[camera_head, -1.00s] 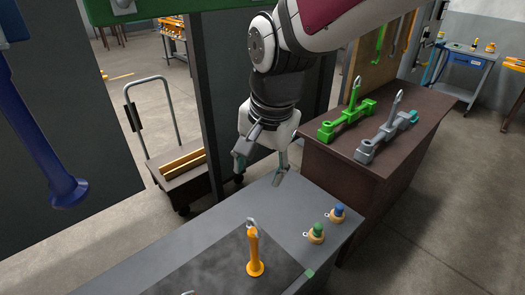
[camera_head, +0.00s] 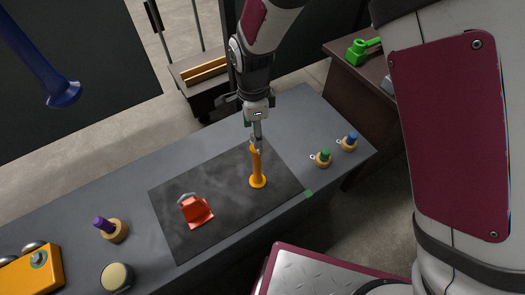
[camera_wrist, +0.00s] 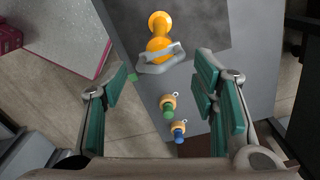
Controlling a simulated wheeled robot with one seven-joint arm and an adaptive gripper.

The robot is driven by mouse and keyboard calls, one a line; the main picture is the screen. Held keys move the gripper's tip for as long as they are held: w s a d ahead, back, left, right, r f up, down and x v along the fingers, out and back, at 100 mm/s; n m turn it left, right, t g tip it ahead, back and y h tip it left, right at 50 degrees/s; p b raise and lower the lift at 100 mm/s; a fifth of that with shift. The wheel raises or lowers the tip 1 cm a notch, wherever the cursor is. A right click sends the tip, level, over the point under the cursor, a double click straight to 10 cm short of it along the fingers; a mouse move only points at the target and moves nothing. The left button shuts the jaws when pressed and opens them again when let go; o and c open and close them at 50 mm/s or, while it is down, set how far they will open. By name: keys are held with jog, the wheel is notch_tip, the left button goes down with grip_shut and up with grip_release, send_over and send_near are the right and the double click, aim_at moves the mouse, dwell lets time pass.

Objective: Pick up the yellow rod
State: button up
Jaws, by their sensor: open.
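The yellow rod (camera_head: 257,171) stands upright on a dark mat (camera_head: 230,165) on the grey bench, with a wide round foot and a grey metal shackle at its top. My gripper (camera_head: 257,132) is open and empty, at the rod's upper end in the head view; its fingertips partly overlap the rod top there, and I cannot tell whether they touch. In the wrist view the rod (camera_wrist: 158,35) lies just beyond the open fingers (camera_wrist: 163,80), with its shackle nearest and roughly centred between them.
A red shackle-topped piece (camera_head: 196,210) sits on the mat left of the rod. Green-topped (camera_head: 323,158) and blue-topped (camera_head: 348,142) knobs stand to the right. A purple-topped knob (camera_head: 110,229) and an orange box (camera_head: 32,270) are at the left. A blue rod (camera_head: 50,75) hangs upper left.

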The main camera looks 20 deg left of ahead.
aim_at(257, 162)
notch_tip(257, 162, down, 10)
jog(key=shift+r+p, duration=0.25)
jog(key=shift+p, duration=0.05)
jog(key=shift+c, duration=0.6)
jog(key=shift+a, duration=0.1)
grip_shut()
